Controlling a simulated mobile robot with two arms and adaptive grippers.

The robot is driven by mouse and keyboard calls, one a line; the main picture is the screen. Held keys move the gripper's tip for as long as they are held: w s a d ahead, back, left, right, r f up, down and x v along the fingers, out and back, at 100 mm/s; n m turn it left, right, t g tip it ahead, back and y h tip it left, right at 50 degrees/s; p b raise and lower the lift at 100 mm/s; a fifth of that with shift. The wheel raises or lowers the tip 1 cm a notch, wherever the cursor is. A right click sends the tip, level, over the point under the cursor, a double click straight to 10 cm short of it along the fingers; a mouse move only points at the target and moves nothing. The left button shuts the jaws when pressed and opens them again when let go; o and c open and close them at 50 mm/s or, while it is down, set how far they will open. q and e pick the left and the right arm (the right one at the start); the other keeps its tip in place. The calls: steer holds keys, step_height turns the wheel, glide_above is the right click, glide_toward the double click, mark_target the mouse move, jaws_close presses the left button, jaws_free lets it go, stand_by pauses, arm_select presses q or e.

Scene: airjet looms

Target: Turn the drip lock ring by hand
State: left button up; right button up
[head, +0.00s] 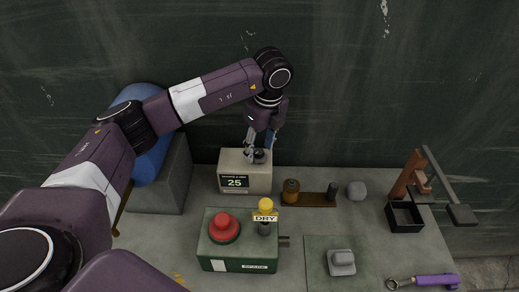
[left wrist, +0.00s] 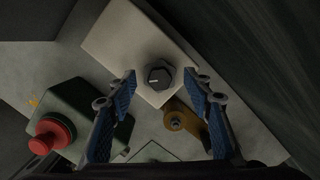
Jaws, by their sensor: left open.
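A beige box (head: 232,182) with a small display reading 25 stands at the back of the table. A dark round knob (left wrist: 159,75) sits on its top; in the head view the knob (head: 260,157) is partly hidden by my gripper. My left gripper (head: 259,151) points down over this knob. In the left wrist view the blue-padded fingers (left wrist: 160,88) are spread wide, with the knob between the tips and a gap on both sides. I cannot tell whether the knob is the drip lock ring. My right gripper is not in view.
A green box (head: 239,265) with a red button (head: 223,228) and a yellow-topped DRY sign (head: 265,216) stands in front. A bronze-coloured fitting (head: 291,191) is right of the beige box. A black tray (head: 404,216), grey block (head: 341,262) and purple-handled tool (head: 436,280) lie farther right.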

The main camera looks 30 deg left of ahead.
arm_select(q)
steer(key=shift+f, duration=0.1)
steer(key=shift+d+f+b, duration=0.1)
steer(key=shift+f+b, duration=0.7)
steer(key=shift+f, duration=0.1)
steer(key=shift+s, duration=0.1)
steer(key=c, duration=0.8)
steer(key=o, duration=0.8)
steer(key=shift+r, duration=0.1)
